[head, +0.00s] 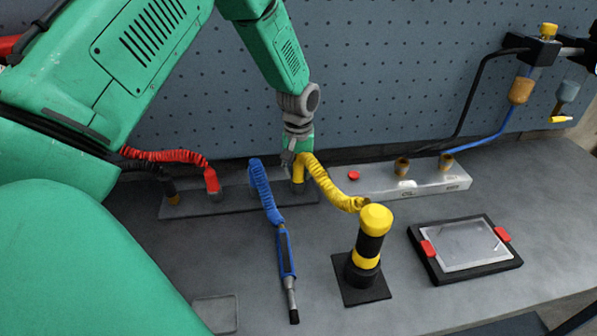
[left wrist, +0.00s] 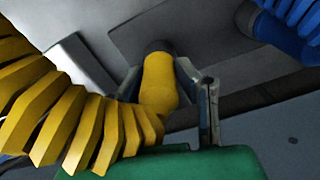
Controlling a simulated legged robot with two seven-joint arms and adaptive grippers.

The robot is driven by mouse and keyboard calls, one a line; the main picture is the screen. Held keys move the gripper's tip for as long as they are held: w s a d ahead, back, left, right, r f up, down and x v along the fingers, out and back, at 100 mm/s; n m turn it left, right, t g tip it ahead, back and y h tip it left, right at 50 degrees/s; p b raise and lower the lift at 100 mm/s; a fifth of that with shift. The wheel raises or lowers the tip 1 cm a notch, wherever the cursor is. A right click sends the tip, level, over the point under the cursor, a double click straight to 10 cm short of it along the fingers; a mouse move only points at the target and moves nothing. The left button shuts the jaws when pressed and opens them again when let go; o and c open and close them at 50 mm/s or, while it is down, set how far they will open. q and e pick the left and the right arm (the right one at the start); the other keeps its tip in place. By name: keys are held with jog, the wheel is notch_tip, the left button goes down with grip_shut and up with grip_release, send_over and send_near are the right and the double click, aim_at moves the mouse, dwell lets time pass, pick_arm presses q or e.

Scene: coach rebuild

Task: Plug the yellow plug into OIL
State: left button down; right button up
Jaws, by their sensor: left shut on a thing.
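The yellow plug (head: 299,173) stands at the right part of a low dark socket strip (head: 225,204) against the back wall. My left gripper (head: 296,160) reaches down from above and is shut on it. In the left wrist view the plug (left wrist: 160,85) sits between the two fingers of the gripper (left wrist: 168,78), its dark tip pointing at the grey strip. A ribbed yellow hose (head: 335,190) runs from the plug to a yellow-and-black post (head: 369,246). I cannot read any OIL label, and the tip's seating is unclear. My right gripper is not in view.
A red plug (head: 211,181) stands on the strip to the left. A blue coiled hose (head: 265,190) leads to a blue tool (head: 287,255) lying in front. A light box (head: 420,178) is right of the strip; a framed tray (head: 465,248) lies at the right.

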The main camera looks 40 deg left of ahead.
pick_arm(q)
jog(key=shift+w+r, duration=0.1)
jog(key=shift+r, duration=0.35)
jog(key=r, duration=0.8)
jog(key=shift+a+r, duration=0.2)
jog(key=shift+r, duration=0.5)
jog(key=shift+d+r+p, duration=0.15)
jog(key=shift+r+p, duration=0.55)
jog(key=shift+r, duration=0.15)
notch_tip(320, 180, up, 3)
jog(key=p, duration=0.2)
jog(key=shift+f+p, duration=0.1)
jog(key=shift+p, duration=0.3)
